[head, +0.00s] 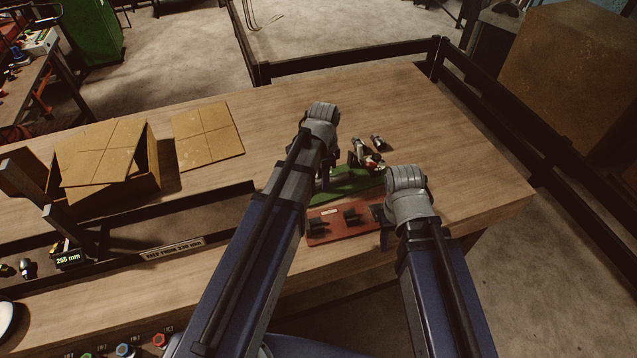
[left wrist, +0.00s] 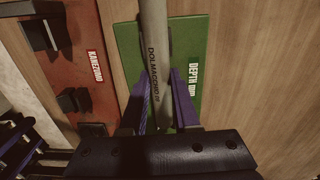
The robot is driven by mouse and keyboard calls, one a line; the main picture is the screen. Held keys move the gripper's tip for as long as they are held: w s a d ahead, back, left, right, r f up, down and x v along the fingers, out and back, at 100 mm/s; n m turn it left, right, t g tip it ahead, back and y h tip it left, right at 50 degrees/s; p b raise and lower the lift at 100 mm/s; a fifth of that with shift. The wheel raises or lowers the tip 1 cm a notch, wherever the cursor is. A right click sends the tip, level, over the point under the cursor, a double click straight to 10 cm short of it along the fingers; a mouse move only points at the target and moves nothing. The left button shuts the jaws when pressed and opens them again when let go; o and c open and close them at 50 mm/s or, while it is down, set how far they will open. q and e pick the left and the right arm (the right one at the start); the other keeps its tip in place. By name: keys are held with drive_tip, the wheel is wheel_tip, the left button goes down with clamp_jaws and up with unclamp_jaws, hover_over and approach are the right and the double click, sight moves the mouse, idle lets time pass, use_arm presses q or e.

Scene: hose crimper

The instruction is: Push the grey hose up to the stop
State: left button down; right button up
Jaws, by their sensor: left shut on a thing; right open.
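The grey hose (left wrist: 155,40) runs lengthwise over the green depth plate (left wrist: 188,60) in the left wrist view, with dark print along it. My left gripper (left wrist: 162,90) has its purple fingers on either side of the hose and is shut on it. In the head view the arm hides most of this gripper and the hose; part of the green plate (head: 358,186) shows beside it. My right gripper (head: 382,220) is open at the right end of the red board, its fingers partly hidden by its wrist. I cannot make out the stop or the hose's far end.
The red board (head: 335,234) carries black holders and lies in front of the green plate. Small metal fittings (head: 377,143) lie behind the plate. An open cardboard box (head: 145,190) stands at left. The table's right side is clear.

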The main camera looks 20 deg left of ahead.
sight(336, 176)
use_arm(q)
drive_tip(key=shift+w+d, duration=0.6)
drive_tip(key=shift+d, duration=0.25)
drive_tip(key=shift+w+d, duration=0.6)
drive_tip(key=shift+d, duration=0.2)
idle(0.4)
unclamp_jaws()
idle(0.5)
idle(0.3)
wheel_tip(336, 176, up, 9)
drive_tip(key=p, duration=0.9)
idle(0.7)
